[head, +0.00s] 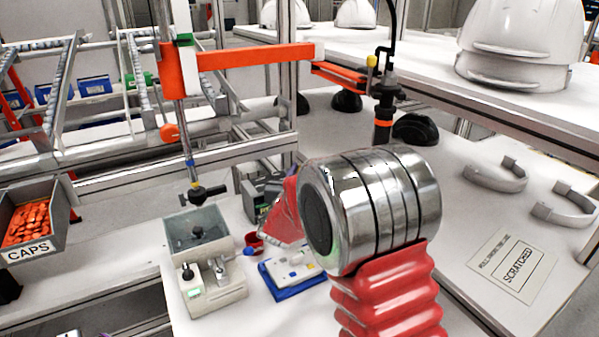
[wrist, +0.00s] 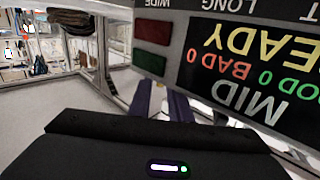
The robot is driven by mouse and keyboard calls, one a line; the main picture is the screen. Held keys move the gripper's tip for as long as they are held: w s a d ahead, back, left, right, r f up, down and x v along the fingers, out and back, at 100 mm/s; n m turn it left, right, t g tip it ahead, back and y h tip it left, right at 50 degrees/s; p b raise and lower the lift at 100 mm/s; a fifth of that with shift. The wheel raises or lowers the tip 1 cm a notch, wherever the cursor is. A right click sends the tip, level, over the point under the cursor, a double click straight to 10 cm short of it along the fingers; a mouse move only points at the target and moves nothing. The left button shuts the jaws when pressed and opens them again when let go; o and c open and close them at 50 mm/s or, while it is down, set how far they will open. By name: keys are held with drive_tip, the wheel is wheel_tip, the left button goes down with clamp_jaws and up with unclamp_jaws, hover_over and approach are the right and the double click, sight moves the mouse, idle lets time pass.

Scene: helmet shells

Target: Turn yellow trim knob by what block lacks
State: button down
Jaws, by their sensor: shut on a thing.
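In the wrist view my gripper (wrist: 165,104) has two purple fingers close together, at the edge of a dark display panel (wrist: 240,70). The panel appears upside down and reads MID, READY, GOOD 0, BAD 0, beside a red and a green patch. In the head view my arm hides the gripper. A grey unit (head: 249,200) stands partly behind the arm. A white block-like piece (head: 293,264) lies on a blue base; its details are too small to read.
A grey fixture with a clear-topped box (head: 197,231) stands left on the white bench, with a small red cup (head: 254,242) beside it. A CAPS bin (head: 32,222) is at far left. White helmets (head: 515,45) stand on the back shelf. A SCRATCHED sign (head: 512,265) lies right.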

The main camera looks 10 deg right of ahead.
drive_tip(key=shift+a, duration=0.1)
drive_tip(key=c, duration=1.9)
unclamp_jaws()
drive_tip(key=shift+o, duration=0.2)
drive_tip(key=shift+s+d+n+t+y, duration=0.15)
drive_tip(key=shift+n+t+y, duration=0.1)
drive_tip(key=shift+n+y, duration=0.55)
drive_tip(key=shift+w+d+n+t+y, duration=0.15)
drive_tip(key=shift+n+y, duration=0.3)
drive_tip(key=shift+y, duration=0.7)
drive_tip(key=shift+s+d+n+t+y, duration=0.15)
drive_tip(key=shift+n+t+y, duration=0.15)
drive_tip(key=shift+n+y, duration=0.5)
drive_tip(key=shift+d+n+g+y, duration=0.2)
drive_tip(key=shift+n+y, duration=0.8)
drive_tip(key=shift+y, duration=0.75)
drive_tip(key=shift+d+n+g+y, duration=0.2)
drive_tip(key=shift+n+y, duration=0.75)
drive_tip(key=shift+y, duration=0.75)
